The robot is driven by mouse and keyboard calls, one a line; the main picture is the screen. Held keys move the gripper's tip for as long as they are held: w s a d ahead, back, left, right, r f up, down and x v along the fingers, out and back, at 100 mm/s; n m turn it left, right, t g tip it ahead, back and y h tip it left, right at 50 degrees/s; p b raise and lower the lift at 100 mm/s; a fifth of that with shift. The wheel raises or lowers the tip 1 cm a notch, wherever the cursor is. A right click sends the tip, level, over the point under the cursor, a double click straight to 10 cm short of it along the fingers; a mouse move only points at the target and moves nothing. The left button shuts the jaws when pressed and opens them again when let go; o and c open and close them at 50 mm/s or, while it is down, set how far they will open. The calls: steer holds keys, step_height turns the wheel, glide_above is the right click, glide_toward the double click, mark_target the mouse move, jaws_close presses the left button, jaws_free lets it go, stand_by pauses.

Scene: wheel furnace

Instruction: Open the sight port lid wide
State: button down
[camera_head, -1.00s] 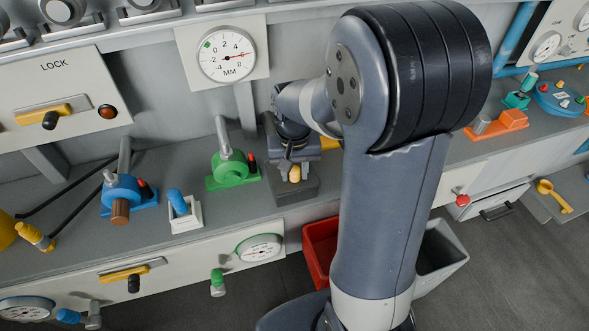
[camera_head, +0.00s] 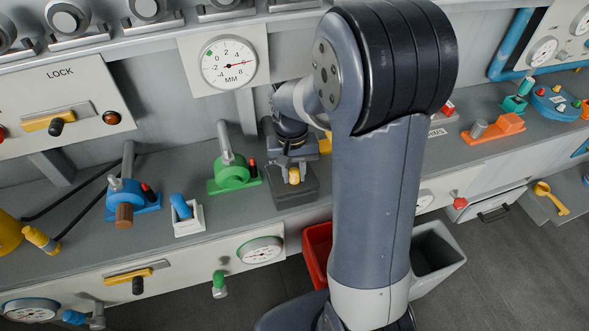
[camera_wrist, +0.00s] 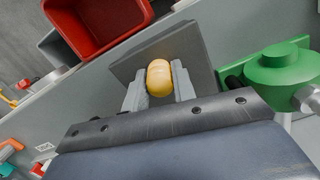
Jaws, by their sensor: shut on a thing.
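My gripper (camera_head: 293,172) is over the counter in the middle of the head view, above a dark grey block (camera_head: 297,190). Its fingers are shut on a yellow knob (camera_head: 294,176). The wrist view shows the rounded yellow knob (camera_wrist: 159,77) between the two grey fingertips (camera_wrist: 159,85), with the grey block (camera_wrist: 199,55) around and behind it. I cannot tell from these frames whether the knob belongs to the sight port lid. My gripper and arm hide most of what is beside and behind the block.
A green valve-like fixture (camera_head: 232,173) stands close to the left of the block, and also shows in the wrist view (camera_wrist: 280,72). A red bin (camera_head: 318,248) and a grey bin (camera_head: 437,255) stand below the counter. A round gauge (camera_head: 229,63) hangs above.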

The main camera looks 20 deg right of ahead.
steer(key=r+g+p, duration=0.1)
steer(key=p, duration=0.1)
steer(key=w+r+g+p, duration=0.1)
steer(key=p, duration=0.1)
steer(key=shift+w+r+g, duration=0.1)
steer(key=shift+w+g, duration=0.05)
steer(key=shift+g, duration=0.15)
steer(key=shift+w+r+g+p, duration=0.3)
steer(key=shift+w+g+p, duration=0.4)
steer(key=shift+g+p, duration=0.65)
steer(key=shift+p, duration=0.3)
steer(key=c, duration=1.2)
jaws_free()
steer(key=shift+o, duration=0.2)
steer(key=shift+f+t, duration=0.1)
steer(key=shift+t, duration=0.15)
